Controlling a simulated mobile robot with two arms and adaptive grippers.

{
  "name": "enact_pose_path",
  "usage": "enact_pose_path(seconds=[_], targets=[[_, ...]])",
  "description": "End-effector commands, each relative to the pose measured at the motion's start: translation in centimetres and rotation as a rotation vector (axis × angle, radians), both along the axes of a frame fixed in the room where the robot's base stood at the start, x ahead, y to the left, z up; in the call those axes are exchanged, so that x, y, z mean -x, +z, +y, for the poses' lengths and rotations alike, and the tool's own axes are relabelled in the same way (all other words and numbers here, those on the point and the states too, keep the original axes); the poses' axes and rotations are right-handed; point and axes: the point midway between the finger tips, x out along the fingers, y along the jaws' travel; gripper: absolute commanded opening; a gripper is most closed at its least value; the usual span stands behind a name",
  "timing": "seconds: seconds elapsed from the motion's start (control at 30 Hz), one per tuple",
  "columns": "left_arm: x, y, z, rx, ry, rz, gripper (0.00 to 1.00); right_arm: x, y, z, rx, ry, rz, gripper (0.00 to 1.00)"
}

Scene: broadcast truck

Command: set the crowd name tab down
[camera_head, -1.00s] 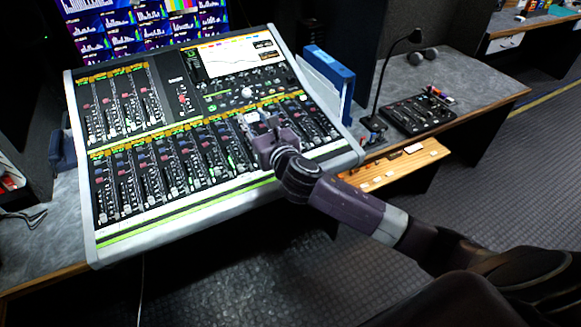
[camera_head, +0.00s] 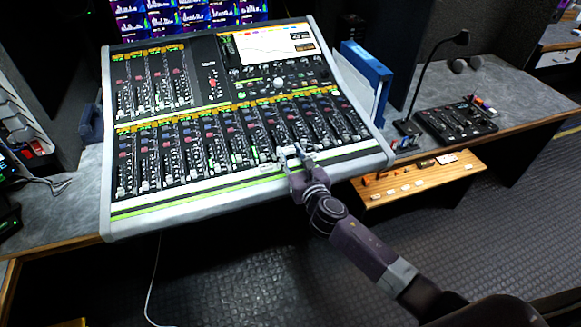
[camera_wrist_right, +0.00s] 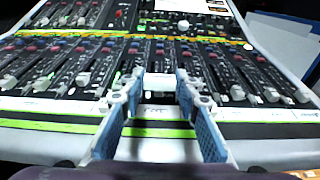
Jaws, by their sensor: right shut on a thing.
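My right gripper (camera_head: 292,158) is over the front right part of the mixing console (camera_head: 180,205), above the lower faders. It is shut on a small pale tab, which I take to be the crowd name tab (camera_wrist_right: 160,84). In the right wrist view the tab spans the gap between the two blue-padded fingers of the right gripper (camera_wrist_right: 158,92). Its writing cannot be read. A white label strip with a green line runs along the console front below the faders. Whether the tab touches the console cannot be told. My left gripper is not in view.
A wooden ledge (camera_head: 380,202) with several small tabs juts out right of the console. A blue binder (camera_head: 366,66), a gooseneck lamp (camera_head: 436,68) and a small black control panel (camera_head: 455,122) stand on the desk behind it. Raised fader knobs surround the gripper.

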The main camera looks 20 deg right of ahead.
Motion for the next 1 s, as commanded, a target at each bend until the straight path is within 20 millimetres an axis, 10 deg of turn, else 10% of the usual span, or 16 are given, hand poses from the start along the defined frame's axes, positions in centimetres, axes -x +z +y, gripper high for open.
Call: enact_pose_path(seconds=[0.3,0.73,0.8,1.0], targets=[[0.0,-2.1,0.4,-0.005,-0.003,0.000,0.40,0.0,-4.3,0.0,-0.002,-0.001,0.001,0.16],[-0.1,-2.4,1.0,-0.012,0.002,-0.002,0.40,0.0,-4.8,0.0,0.000,0.000,0.000,0.16],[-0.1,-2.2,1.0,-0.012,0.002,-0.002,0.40,0.0,-4.6,0.0,0.000,0.000,0.000,0.37],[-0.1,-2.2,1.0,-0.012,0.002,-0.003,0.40,0.0,-4.6,0.0,0.000,0.000,0.000,0.47]])
